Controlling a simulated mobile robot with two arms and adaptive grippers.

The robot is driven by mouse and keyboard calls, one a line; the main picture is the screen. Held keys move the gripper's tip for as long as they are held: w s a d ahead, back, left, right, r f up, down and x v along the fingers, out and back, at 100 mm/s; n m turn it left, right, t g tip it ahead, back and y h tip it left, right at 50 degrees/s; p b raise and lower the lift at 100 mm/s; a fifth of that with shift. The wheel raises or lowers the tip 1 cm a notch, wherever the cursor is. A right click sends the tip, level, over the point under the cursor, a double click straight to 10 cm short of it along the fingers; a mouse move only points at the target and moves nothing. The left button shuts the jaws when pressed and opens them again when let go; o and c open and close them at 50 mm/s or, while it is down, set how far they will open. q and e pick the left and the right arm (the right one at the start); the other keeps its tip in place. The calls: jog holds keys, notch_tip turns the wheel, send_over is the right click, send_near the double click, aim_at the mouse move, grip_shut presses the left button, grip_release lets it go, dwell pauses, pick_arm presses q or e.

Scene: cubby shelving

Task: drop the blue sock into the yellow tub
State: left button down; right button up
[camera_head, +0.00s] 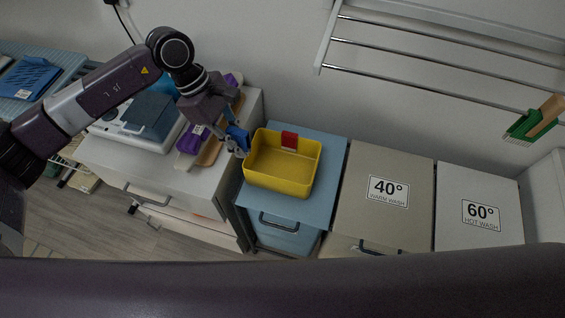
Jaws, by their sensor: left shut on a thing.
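The yellow tub (283,179) stands on the blue bin lid in the middle of the camera_head view, with a red patch on its back rim. My left gripper (238,148) is shut on the blue sock (237,135), just left of the tub's left wall. The gripper's fingers partly hide the sock. Whether the sock or fingers touch the tub's rim I cannot tell. My right gripper is out of view.
The blue bin (329,167) carries the tub. Bins marked 40° (375,225) and 60° (497,224) stand to its right. A white cabinet (155,178) with purple items (189,138) stands to the left. A wall rack (420,47) hangs above, with a green brush (522,128) at its right.

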pick_arm(q)
jog(key=w+d+f+n+t+p, duration=0.1)
jog(key=w+d+f+n+t, duration=0.25)
jog(key=w+d+n, duration=0.45)
notch_tip(320, 180, down, 6)
jog(key=s+n+b, duration=0.1)
jog(key=n+b, duration=0.1)
jog(key=n, duration=0.1)
jog(key=shift+s+d+t+b, duration=0.3)
jog(key=shift+s+d+t, duration=0.05)
jog(key=shift+s, duration=0.05)
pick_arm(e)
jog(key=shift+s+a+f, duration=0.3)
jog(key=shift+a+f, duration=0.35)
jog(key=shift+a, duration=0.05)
pick_arm(q)
jog(key=c, duration=2)
grip_release()
jog(key=shift+o, duration=0.8)
jog(key=v, duration=1.2)
jog(key=shift+d, duration=0.2)
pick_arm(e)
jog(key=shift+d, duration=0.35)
